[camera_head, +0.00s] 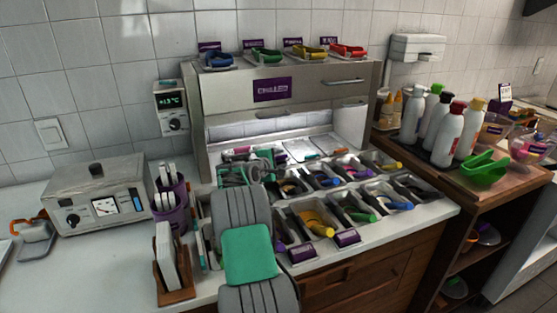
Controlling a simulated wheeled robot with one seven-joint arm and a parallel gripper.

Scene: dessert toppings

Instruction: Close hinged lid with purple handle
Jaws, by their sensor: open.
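The steel toppings unit (223,102) stands at the back middle of the counter, with a purple "CHILLED" label on its upright front. Below that front, an open well holds rows of small bins with coloured scoops, such as a yellow-handled scoop (318,222). Pale flat panels (303,150) lie at the back of the well. I cannot clearly make out a lid with a purple handle. My gripper (247,169) is open over the left end of the well, at the far end of my grey and green arm. My arm hides part of the well's left side.
Left of my arm stand a purple utensil cup (169,199), a wooden holder (175,285) and a steel box with dials (96,197). Bottles (443,132) and a green scoop (484,169) stand on the right-hand cart. Little counter is free near my arm.

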